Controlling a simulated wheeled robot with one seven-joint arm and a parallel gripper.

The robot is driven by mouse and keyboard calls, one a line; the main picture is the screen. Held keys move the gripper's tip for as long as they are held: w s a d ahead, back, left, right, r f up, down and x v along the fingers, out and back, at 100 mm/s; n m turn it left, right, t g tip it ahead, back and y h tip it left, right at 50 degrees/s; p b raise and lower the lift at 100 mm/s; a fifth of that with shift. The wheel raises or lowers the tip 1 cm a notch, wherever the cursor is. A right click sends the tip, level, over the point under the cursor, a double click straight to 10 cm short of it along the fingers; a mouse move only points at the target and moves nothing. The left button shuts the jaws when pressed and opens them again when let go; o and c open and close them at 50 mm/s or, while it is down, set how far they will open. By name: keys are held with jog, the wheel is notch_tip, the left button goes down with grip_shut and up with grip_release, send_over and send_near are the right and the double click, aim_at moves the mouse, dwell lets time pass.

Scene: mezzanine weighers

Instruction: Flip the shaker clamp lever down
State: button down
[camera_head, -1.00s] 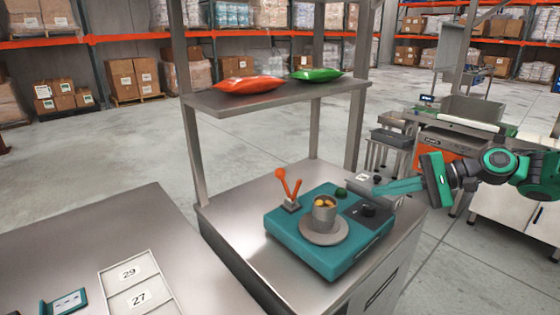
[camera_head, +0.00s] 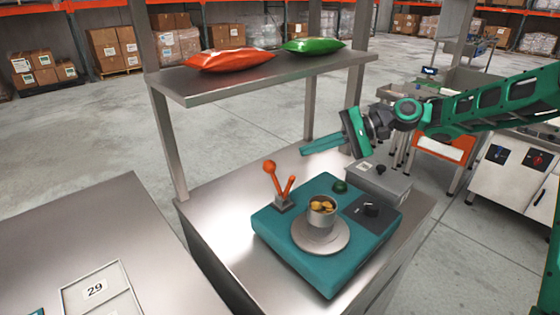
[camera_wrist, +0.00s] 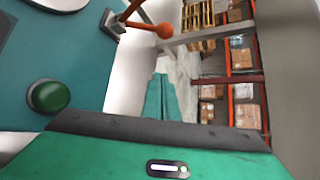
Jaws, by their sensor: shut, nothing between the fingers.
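The teal shaker (camera_head: 312,262) sits on the metal bench, with a round plate (camera_head: 320,237) holding a metal cup (camera_head: 321,212) of yellowish pieces. The orange clamp lever (camera_head: 272,178) stands raised at the shaker's back left corner, its ball knob at the top. In the wrist view the orange knob (camera_wrist: 164,31) and its arm show at the top. My gripper (camera_head: 303,149) is shut and empty. In the head view it appears above and to the right of the lever, apart from it, with its fingers pointing left.
A shelf (camera_head: 200,98) above the bench carries an orange bag (camera_head: 230,60) and a green bag (camera_head: 313,46). A grey box (camera_head: 380,182) stands behind the shaker. The bench's left part is bare.

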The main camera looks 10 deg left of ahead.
jog(key=s+a+f, duration=0.2)
jog(key=s+a, duration=0.2)
jog(key=a, duration=0.4)
jog(key=shift+s+a, duration=0.15)
jog(key=shift+s, duration=0.05)
dwell(0.3)
